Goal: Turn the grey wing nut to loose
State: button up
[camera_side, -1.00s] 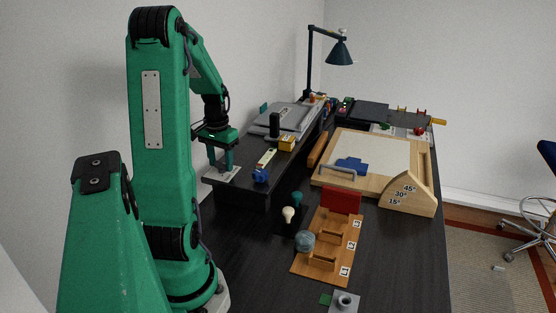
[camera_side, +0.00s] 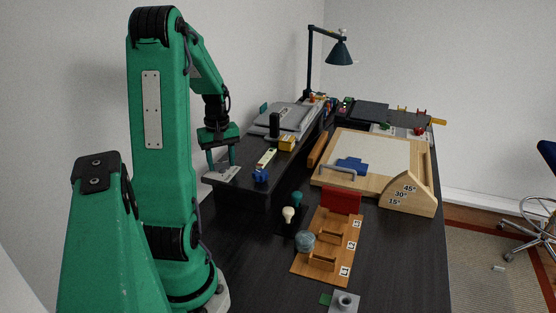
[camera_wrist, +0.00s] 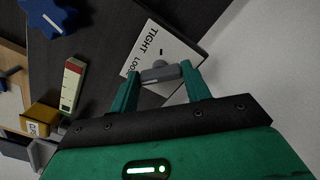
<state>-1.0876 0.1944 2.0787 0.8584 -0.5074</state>
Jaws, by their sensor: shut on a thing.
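The grey wing nut (camera_wrist: 160,74) sits between the two green fingers of my gripper (camera_wrist: 161,70) in the wrist view, with a finger against each end. It stands on a pale plate (camera_wrist: 183,45) marked TIGHT and, partly hidden by the nut and a finger, LOOSE. A small dark mark shows on the plate beside the nut. In the side view, my gripper (camera_side: 222,172) points down over the plate (camera_side: 228,174) at the near end of the raised dark shelf. The nut is too small to make out there.
On the shelf beside the plate are a blue knob (camera_side: 261,175), a pale strip with coloured ends (camera_side: 266,158) and a yellow block (camera_side: 287,143). A wooden sloped board (camera_side: 380,150) and a wooden rack (camera_side: 326,248) stand on the desk at right.

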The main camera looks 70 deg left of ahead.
aim_at(221, 163)
jog(key=shift+n, duration=1.4)
jog(key=shift+c, duration=0.2)
jog(key=o, duration=1)
jog(key=shift+r, duration=0.1)
jog(key=shift+r, duration=3.8)
